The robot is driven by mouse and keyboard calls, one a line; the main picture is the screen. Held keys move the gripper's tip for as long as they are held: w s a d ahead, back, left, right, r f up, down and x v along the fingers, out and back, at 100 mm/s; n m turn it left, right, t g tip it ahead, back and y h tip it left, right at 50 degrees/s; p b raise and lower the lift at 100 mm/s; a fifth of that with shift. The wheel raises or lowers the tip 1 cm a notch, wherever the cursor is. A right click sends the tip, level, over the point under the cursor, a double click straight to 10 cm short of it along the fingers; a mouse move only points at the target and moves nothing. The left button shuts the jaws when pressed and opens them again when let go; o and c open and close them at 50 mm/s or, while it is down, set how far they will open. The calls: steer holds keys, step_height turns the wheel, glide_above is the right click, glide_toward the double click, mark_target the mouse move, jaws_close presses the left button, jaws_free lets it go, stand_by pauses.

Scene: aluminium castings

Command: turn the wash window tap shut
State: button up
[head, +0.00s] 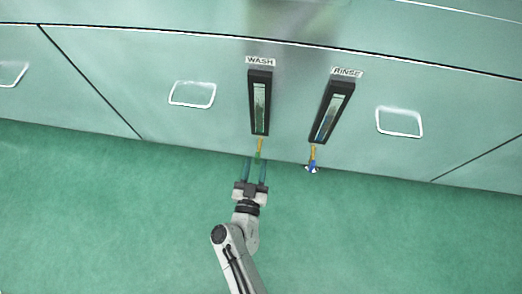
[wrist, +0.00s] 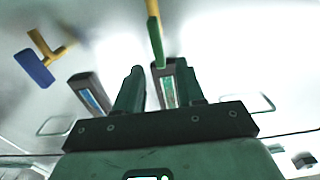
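The wash window (head: 260,103) is a dark-framed upright glass under a WASH label (head: 260,61) on the panel. Its tap has a yellow stem (head: 260,144) and a green handle (head: 257,156) just below the window. In the wrist view the green handle (wrist: 156,42) runs in line with the yellow stem (wrist: 152,8). My gripper (head: 255,161) is open, its two fingers pointing up at the tap from below. In the wrist view my gripper (wrist: 158,72) has the handle's end in line with the gap between its fingertips; I cannot tell whether it is inside. No contact shows.
The rinse window (head: 332,111) leans to the right of the wash window. Its tap has a blue handle (head: 312,167), which in the wrist view (wrist: 34,68) lies across its yellow pipe. White-rimmed recesses (head: 192,94) (head: 399,121) flank the windows. The green floor (head: 400,240) is clear.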

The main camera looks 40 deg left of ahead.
mark_target(257, 159)
steer(key=b+x, duration=0.2)
steer(key=x, duration=0.4)
steer(key=shift+s, duration=0.1)
jaws_close()
